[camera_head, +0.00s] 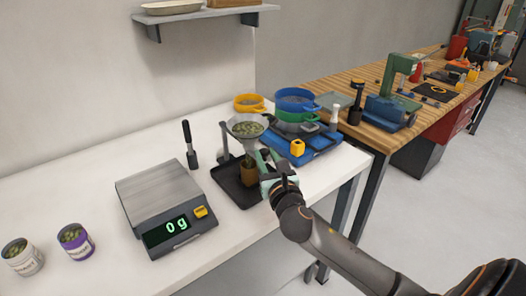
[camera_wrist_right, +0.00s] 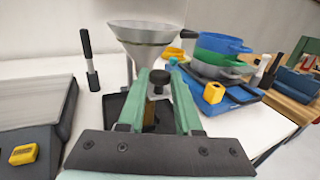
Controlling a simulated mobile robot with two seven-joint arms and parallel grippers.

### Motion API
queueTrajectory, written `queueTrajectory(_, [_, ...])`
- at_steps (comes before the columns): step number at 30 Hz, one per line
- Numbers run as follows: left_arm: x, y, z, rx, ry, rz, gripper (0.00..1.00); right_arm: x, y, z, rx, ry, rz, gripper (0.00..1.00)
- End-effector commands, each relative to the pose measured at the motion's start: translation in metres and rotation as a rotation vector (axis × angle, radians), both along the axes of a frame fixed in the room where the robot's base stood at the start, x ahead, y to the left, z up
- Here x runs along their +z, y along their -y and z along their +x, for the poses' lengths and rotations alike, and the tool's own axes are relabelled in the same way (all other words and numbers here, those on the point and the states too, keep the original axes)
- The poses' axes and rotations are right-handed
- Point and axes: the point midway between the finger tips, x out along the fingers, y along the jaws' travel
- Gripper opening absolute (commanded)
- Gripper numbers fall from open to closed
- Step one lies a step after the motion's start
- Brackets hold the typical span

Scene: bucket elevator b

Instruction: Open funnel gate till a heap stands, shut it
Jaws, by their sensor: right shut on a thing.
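A pale funnel (camera_head: 247,127) holding green-brown pieces stands on a support over a black tray (camera_head: 226,178). It also shows in the right wrist view (camera_wrist_right: 146,46). A brown cup (camera_head: 248,172) stands in the tray below the funnel, partly hidden by my gripper; I cannot see into it. My right gripper (camera_head: 266,161) is just below the funnel at its right side. In the wrist view its green fingers (camera_wrist_right: 160,78) are shut on a dark gate knob (camera_wrist_right: 158,79) under the cone. The gate itself is hidden, and no falling pieces show. My left gripper is not in view.
A scale (camera_head: 160,190) reading 0 g stands left of the tray. A white can (camera_head: 22,258) and a purple can (camera_head: 76,241) stand front left. A black-handled tool (camera_head: 189,145) stands behind. A blue tray (camera_head: 312,150) and stacked sieves (camera_head: 296,101) stand right.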

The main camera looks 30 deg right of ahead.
Motion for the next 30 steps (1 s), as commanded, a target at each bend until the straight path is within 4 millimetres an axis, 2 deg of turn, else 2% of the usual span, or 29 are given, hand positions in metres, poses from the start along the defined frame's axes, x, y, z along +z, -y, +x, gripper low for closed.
queueTrajectory(3, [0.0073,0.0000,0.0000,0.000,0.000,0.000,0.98,0.0011,0.0008,-0.0083,0.000,-0.003,-0.001,0.00])
queueTrajectory(12, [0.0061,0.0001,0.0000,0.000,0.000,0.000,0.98,0.0003,0.0008,-0.0092,0.000,0.000,0.001,0.00])
queueTrajectory(13, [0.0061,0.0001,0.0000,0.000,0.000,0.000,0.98,0.0004,0.0008,-0.0092,0.001,0.000,0.001,0.36])
queueTrajectory(18, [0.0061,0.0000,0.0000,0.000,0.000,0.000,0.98,0.0004,0.0006,-0.0091,0.001,0.000,0.001,0.56])
queueTrajectory(20, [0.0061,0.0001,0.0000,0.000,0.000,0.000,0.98,0.0004,0.0006,-0.0090,0.001,0.000,0.001,0.62])
queueTrajectory(30, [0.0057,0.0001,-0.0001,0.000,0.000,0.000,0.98,-0.0002,-0.0011,-0.0133,0.002,-0.001,0.000,0.63])
